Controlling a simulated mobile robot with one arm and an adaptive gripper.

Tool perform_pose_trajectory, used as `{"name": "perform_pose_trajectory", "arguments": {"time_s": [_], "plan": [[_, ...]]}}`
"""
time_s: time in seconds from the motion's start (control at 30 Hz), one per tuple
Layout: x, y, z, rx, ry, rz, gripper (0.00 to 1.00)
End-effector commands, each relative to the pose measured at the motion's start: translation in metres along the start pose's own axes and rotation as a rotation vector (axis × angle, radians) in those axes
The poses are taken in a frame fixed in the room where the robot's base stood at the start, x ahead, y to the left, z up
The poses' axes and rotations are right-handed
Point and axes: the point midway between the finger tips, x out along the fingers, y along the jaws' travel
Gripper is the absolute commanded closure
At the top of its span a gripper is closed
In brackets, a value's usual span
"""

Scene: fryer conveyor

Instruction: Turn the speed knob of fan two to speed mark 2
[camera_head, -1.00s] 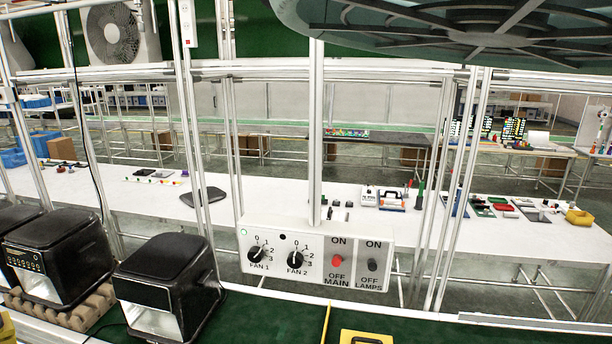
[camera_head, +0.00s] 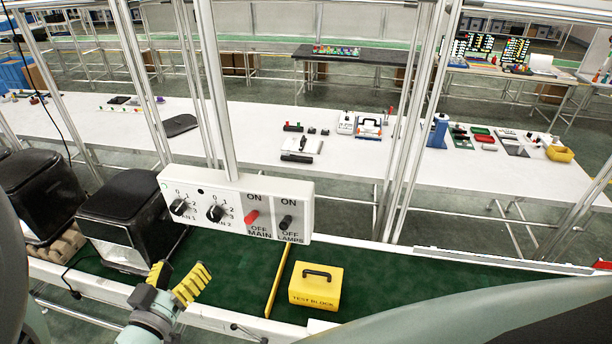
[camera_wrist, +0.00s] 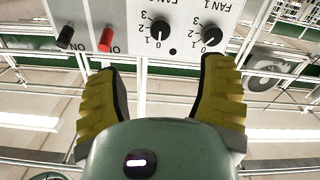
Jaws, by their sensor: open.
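The white control panel (camera_head: 233,193) hangs on a post above the green conveyor. Fan two's black speed knob (camera_head: 215,213) is second from the left, beside fan one's knob (camera_head: 179,207). In the wrist view the panel is upside down, and fan two's knob (camera_wrist: 160,32) has a white line that appears to point near 0. My gripper (camera_head: 180,273) has yellow ribbed fingers and is open and empty, below and in front of the panel's left part. In the wrist view my gripper (camera_wrist: 158,82) is apart from the panel, with fan two's knob beyond the gap between its fingers.
A red main switch (camera_head: 251,217) and a dark lamps switch (camera_head: 286,222) share the panel. A black machine (camera_head: 130,210) stands left of my gripper. A yellow test block (camera_head: 316,288) sits on the green belt (camera_head: 385,295) to the right. A yellow strip (camera_head: 277,280) crosses the belt.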

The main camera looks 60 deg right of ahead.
Motion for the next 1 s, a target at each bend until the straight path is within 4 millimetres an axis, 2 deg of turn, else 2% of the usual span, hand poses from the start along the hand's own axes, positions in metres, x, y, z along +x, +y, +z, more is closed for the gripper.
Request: {"name": "perform_pose_trajectory", "arguments": {"time_s": [0.6,0.8,1.0], "plan": [[0.12,0.003,-0.001,0.001,0.008,0.008,0.3],[0.141,0.003,-0.001,-0.001,0.006,0.007,0.3],[0.149,0.004,-0.002,0.0,0.007,0.009,0.3]]}}
